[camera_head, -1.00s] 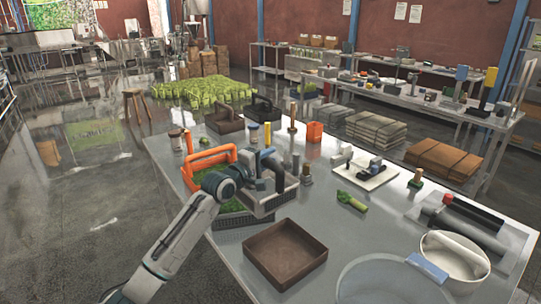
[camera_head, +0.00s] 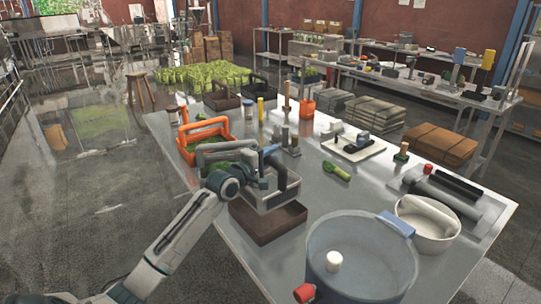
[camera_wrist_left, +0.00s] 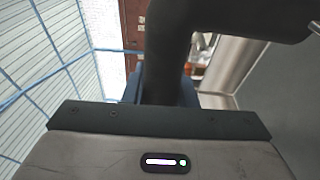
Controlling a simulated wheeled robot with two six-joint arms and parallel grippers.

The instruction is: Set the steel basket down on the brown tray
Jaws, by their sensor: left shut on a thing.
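The steel basket (camera_head: 270,201) is a light grey, shallow, open basket with a dark arched handle. My left gripper (camera_head: 266,168) is shut on it, at the handle as far as I can see. The brown tray (camera_head: 268,229) is a square, low-walled tray on the steel table. The basket is over the tray's back part and hides it. I cannot tell whether the basket touches the tray. In the left wrist view a dark arched bar (camera_wrist_left: 165,60) stands close to the camera; the tray does not show there. My right gripper is not in view.
An orange-handled basket (camera_head: 204,125) and a grey-handled basket with green contents stand left of the held basket. A large clear tub (camera_head: 360,262) and a white bowl (camera_head: 428,222) stand to the right. A green scoop (camera_head: 337,171) lies on the table (camera_head: 320,194).

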